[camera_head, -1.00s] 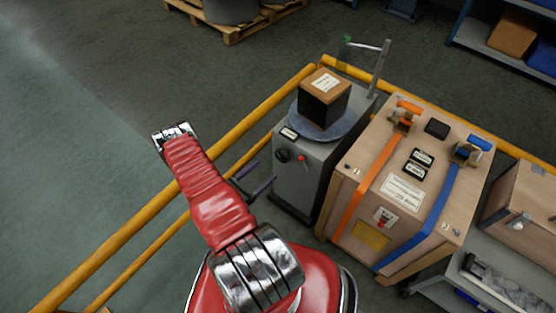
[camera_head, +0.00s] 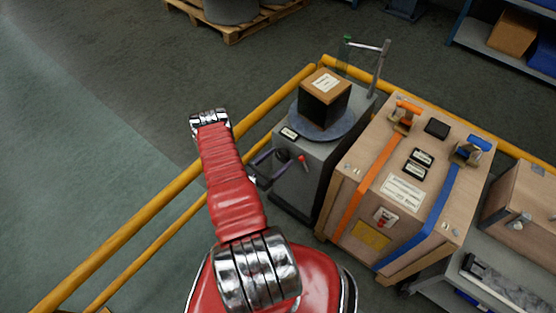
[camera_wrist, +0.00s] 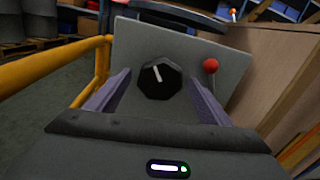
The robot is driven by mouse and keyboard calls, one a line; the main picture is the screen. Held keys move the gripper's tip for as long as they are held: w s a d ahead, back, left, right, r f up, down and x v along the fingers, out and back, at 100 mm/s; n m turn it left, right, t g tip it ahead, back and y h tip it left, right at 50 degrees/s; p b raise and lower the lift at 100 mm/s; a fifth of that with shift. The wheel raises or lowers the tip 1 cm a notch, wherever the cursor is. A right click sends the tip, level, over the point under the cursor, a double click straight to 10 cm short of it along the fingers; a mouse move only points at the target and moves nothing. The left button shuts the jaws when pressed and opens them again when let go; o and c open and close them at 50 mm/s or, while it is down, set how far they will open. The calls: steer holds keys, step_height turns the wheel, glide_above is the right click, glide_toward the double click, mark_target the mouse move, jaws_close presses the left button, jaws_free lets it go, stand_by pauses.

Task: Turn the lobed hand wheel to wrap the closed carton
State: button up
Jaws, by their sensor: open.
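The lobed hand wheel (camera_wrist: 160,79) is a black knob with a white pointer line on the grey front panel of the wrapping machine (camera_wrist: 135,40). In the wrist view it sits between the two purple-grey fingers of my gripper (camera_wrist: 157,92), which are open and apart from it on both sides. In the head view my gripper (camera_head: 266,166) is in front of the machine's front face, and the wheel shows just beside it (camera_head: 282,155). The closed carton (camera_head: 325,97), brown on top with a white label and dark sides, sits on the round turntable (camera_head: 340,130).
A red knob (camera_wrist: 210,65) is right of the wheel. A large wooden crate (camera_head: 405,185) with orange and blue straps stands close on the right. Yellow rails (camera_head: 150,225) run along the left and behind.

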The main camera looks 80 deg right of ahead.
steer(key=c, duration=1)
steer(key=shift+m, duration=0.3)
steer(key=m, duration=0.5)
steer(key=shift+m+t, duration=0.3)
steer(key=m, duration=0.6)
steer(key=shift+r+t+y, duration=0.1)
steer(key=shift+t+y, duration=0.3)
steer(key=o, duration=1)
